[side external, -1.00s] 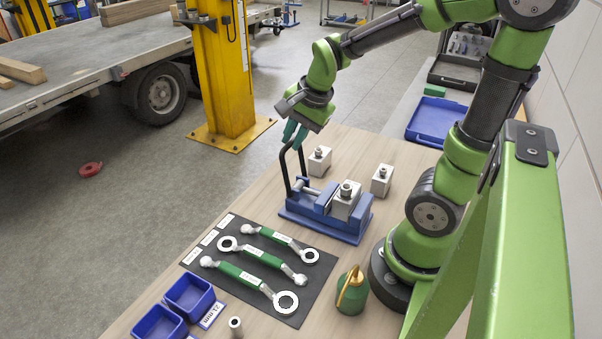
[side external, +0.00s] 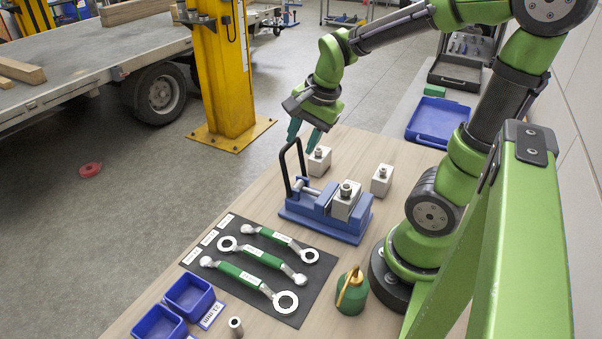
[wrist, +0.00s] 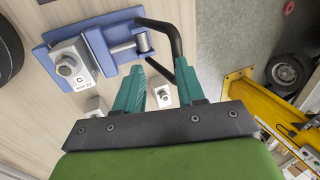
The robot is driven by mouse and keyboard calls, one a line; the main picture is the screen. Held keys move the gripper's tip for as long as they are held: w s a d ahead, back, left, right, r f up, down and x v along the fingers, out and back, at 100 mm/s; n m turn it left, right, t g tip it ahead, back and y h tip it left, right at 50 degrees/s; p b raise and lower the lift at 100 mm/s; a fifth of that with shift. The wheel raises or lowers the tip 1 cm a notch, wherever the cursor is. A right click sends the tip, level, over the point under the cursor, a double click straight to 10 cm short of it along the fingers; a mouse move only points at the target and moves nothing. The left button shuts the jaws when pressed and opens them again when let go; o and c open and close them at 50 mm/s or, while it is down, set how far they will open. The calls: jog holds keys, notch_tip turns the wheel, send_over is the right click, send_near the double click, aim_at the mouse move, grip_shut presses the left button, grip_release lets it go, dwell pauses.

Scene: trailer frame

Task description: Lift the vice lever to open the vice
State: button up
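The blue vice (side external: 325,212) sits on the wooden table with a white block with a metal fitting (side external: 345,203) seated at its jaw end. Its black lever (side external: 284,160) is a bent loop standing up at the vice's left end. My gripper (side external: 304,137) is above and beside the lever's top, teal fingers pointing down. In the wrist view my gripper (wrist: 160,75) is open with nothing held between its fingers. There the lever (wrist: 174,35) curves from the vice (wrist: 95,45) toward the right finger's tip; whether they touch I cannot tell.
Two more white blocks (side external: 319,161) (side external: 381,180) stand behind and right of the vice. A dark mat with green-handled wrenches (side external: 262,257) lies in front. Blue bins (side external: 188,297) and a green oil can (side external: 352,292) are near the front. A yellow post (side external: 226,75) stands beyond the table.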

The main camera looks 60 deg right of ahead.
jog(key=v, duration=1.5)
jog(key=shift+r, duration=0.15)
jog(key=shift+d, duration=0.15)
